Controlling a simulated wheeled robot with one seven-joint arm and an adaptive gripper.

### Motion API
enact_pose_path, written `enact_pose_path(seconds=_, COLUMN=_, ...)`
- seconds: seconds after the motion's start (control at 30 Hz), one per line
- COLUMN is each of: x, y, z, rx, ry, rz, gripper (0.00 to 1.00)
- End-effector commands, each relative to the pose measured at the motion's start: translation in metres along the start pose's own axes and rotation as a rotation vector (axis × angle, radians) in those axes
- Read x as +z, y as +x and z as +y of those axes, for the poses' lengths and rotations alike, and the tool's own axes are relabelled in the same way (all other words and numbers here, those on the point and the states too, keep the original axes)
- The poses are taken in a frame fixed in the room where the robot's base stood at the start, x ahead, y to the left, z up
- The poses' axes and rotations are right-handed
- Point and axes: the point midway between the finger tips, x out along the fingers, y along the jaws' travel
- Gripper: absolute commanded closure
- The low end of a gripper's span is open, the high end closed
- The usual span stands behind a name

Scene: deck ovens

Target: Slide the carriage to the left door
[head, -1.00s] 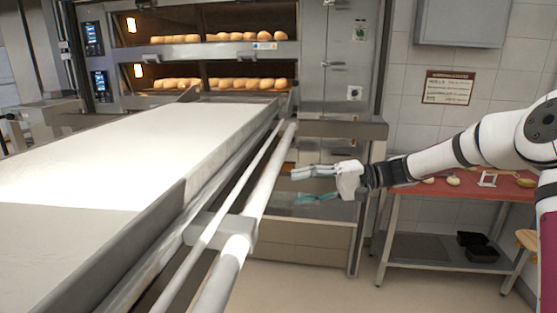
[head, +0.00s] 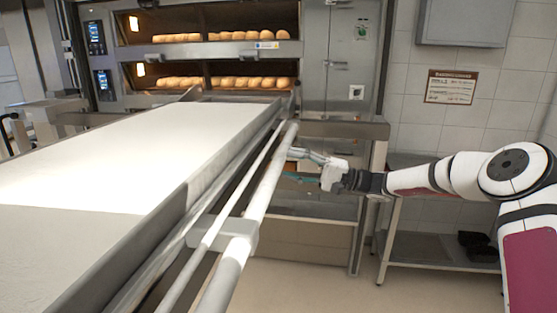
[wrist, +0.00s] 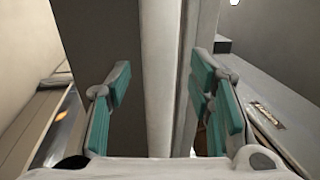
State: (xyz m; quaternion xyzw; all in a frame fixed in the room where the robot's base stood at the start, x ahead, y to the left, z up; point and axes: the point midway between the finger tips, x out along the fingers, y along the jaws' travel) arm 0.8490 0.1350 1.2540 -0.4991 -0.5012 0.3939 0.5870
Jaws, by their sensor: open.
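The carriage (head: 110,150) is a long pale loading bed in front of the ovens, with a metal side and a long round push bar (head: 262,188) along its right side. My gripper (head: 296,164) is open beside the far part of that bar, with its fingers pointing left at it. In the wrist view, the bar (wrist: 160,80) runs upright between the open teal-padded fingers (wrist: 160,105), with gaps on both sides.
Loaves (head: 248,83) sit on two lit decks inside the oven (head: 225,45). A steel cabinet (head: 340,60) stands right of it. A low steel table (head: 430,250) stands behind my arm at the right. The floor (head: 320,285) right of the carriage is clear.

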Motion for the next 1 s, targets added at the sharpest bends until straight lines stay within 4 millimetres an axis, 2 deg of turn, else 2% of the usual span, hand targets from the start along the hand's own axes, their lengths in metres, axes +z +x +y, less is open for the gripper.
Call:
enact_pose_path(seconds=0.1, x=0.001, y=0.021, z=-0.001, rx=-0.001, ry=0.001, rz=-0.001, gripper=0.52)
enact_pose_path(seconds=0.3, x=0.000, y=0.041, z=0.000, rx=0.000, ry=-0.001, rz=0.001, gripper=0.52)
enact_pose_path(seconds=0.67, x=0.000, y=0.046, z=0.000, rx=0.000, ry=0.000, rz=0.001, gripper=0.52)
enact_pose_path(seconds=0.77, x=0.000, y=0.045, z=0.000, rx=0.000, ry=0.000, rz=0.001, gripper=0.70)
enact_pose_path(seconds=0.9, x=0.000, y=0.045, z=0.000, rx=0.000, ry=0.000, rz=0.001, gripper=1.00)
enact_pose_path(seconds=1.0, x=0.000, y=0.045, z=0.000, rx=0.000, ry=0.000, rz=0.001, gripper=1.00)
